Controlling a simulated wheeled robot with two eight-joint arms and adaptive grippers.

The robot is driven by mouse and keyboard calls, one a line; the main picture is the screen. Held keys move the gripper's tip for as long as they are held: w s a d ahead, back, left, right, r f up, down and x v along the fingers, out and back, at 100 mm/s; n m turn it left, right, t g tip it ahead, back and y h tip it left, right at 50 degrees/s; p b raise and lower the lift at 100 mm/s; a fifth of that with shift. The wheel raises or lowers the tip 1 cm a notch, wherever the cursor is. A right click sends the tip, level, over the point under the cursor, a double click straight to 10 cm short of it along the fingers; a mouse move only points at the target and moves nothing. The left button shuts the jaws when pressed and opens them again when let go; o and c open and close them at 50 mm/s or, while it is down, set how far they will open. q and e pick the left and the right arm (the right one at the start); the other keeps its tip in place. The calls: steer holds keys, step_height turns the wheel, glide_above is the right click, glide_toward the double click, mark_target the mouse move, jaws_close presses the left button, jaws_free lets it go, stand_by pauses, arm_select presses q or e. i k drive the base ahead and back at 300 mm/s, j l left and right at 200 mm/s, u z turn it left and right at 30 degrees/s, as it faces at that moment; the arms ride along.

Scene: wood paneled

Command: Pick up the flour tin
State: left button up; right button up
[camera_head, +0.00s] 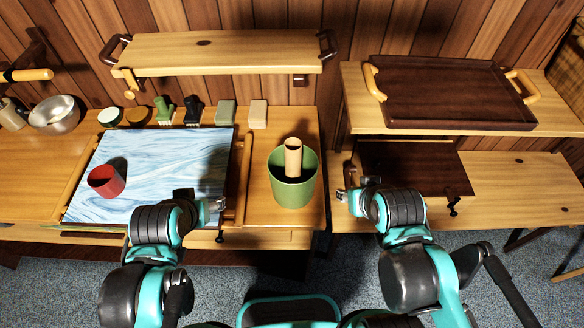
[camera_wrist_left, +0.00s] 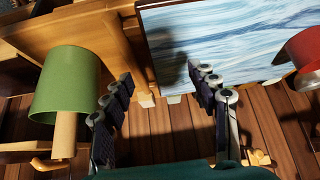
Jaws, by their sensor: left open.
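No label reading flour shows, so I cannot tell for sure which thing is the flour tin. A red tin-like cylinder (camera_head: 106,181) stands on the blue-and-white painted board (camera_head: 190,160); it also shows at the right edge of the left wrist view (camera_wrist_left: 304,52). A green pot (camera_head: 293,190) with a tan cylinder (camera_head: 293,156) in it stands right of the board; the pot also shows in the left wrist view (camera_wrist_left: 66,85). My left gripper (camera_head: 213,206) is open and empty, between the two, near the board's front right corner. My right gripper (camera_head: 343,195) is right of the pot; its fingers are unclear.
A metal bowl (camera_head: 55,114) and several small items line the table's back. A raised wooden shelf (camera_head: 215,52) hangs above them. A dark tray (camera_head: 445,95) lies on the right shelf. A wooden rail (camera_head: 243,180) runs along the board's right side.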

mark_target(105, 180)
steer(key=u, duration=1.55)
